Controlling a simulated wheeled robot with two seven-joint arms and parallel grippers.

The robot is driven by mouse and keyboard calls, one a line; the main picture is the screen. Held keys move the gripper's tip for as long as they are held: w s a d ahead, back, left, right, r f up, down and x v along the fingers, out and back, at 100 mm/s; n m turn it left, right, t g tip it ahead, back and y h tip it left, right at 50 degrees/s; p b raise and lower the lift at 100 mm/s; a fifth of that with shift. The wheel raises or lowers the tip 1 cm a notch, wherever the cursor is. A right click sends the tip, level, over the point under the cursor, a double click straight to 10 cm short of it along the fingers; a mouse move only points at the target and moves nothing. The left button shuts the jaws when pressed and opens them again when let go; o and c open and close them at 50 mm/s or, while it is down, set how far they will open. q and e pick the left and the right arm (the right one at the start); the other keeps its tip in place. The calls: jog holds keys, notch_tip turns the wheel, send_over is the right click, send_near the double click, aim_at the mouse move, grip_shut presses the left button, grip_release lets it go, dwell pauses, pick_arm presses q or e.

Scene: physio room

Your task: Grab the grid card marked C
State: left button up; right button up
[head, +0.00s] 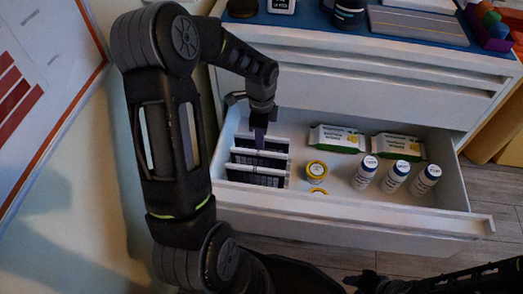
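Dark grid cards (256,179) stand in white dividers at the left end of the open drawer. Their letters are too small to read, so I cannot tell which one is marked C. My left gripper (260,136) points down over the card rack, with its tip in front of the cards towards the back. Its fingers are small and dark, and I cannot tell whether they are open or shut on a card. My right gripper (364,283) is low at the bottom edge, dark and away from the drawer.
The open white drawer (345,231) also holds two green-and-white packets (337,139) (398,147), yellow-lidded jars (316,169) and three white bottles (364,173) (395,177) (424,180). Several items stand on the blue cabinet top (330,22). A framed board (45,80) is at left.

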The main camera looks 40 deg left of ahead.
pick_arm(q)
notch_tip(320, 180, down, 4)
jog(key=shift+f+b, duration=0.2)
jog(key=shift+b, duration=0.6)
grip_shut()
dwell(0.3)
